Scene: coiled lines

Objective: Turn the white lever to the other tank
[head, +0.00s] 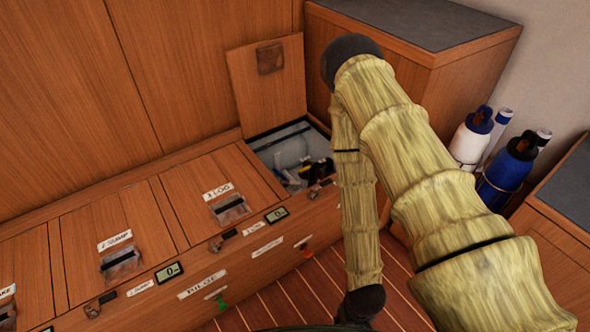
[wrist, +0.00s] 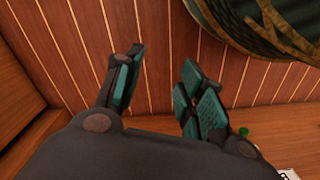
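The white lever is hard to single out. A small white handle-like piece (head: 303,241) sits on the bench front below the open hatch, and another white piece (head: 215,293) sits under the BILGE label, above a green knob (head: 222,305). Inside the open hatch (head: 290,150) are a pale tank shape and small red, yellow and black parts, too small to tell apart. My gripper (wrist: 160,78) is open and empty in the wrist view, above the striped floor. In the head view my arm hides part of the bench's right end, and my gripper does not show.
The wooden bench (head: 130,270) has closed lids labelled SUMP and LOG, with small displays. The hatch lid (head: 268,80) stands up behind the opening. Blue and white cylinders (head: 508,168) stand at right. A dark green coiled thing (wrist: 260,25) lies on the floor (wrist: 75,50).

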